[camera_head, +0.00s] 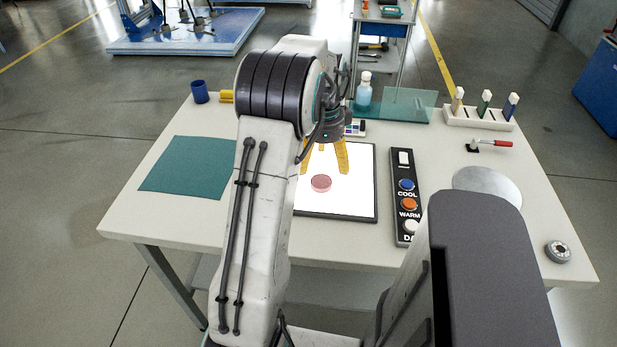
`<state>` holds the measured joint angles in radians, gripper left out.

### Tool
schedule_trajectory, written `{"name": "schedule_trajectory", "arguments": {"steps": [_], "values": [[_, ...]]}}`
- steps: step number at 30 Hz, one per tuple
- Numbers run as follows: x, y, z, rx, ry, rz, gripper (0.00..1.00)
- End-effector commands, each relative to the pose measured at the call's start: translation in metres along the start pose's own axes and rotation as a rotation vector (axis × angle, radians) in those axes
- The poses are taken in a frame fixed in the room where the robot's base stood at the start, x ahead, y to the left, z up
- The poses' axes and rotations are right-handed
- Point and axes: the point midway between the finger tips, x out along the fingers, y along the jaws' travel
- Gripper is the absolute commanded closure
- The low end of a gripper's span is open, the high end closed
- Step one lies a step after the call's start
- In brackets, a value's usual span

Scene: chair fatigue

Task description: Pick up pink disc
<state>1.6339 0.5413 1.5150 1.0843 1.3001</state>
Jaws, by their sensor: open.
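The pink disc (321,183) lies on the white lit panel with a dark frame (350,205), in the middle of the table. My gripper (325,172) has yellow fingers and points down over the panel, close to the disc. The fingers are spread, one to the right of the disc and one behind or above it. Nothing shows between them. My arm hides the left part of the panel. I cannot tell the exact height of the fingertips above the disc.
A control box with COOL and WARM buttons (407,205) stands right of the panel. Behind are a clear bottle (363,95), a glass plate (408,104) and a rack (480,119). A blue cup (200,92) and teal mat (185,168) are left. A silver round plate (487,182) is right.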

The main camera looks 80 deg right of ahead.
Motion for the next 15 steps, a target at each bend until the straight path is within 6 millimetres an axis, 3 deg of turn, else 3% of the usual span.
{"name": "schedule_trajectory", "arguments": {"steps": [15], "values": [[0.048,-0.002,0.002,0.005,-0.001,0.005,0.17]]}}
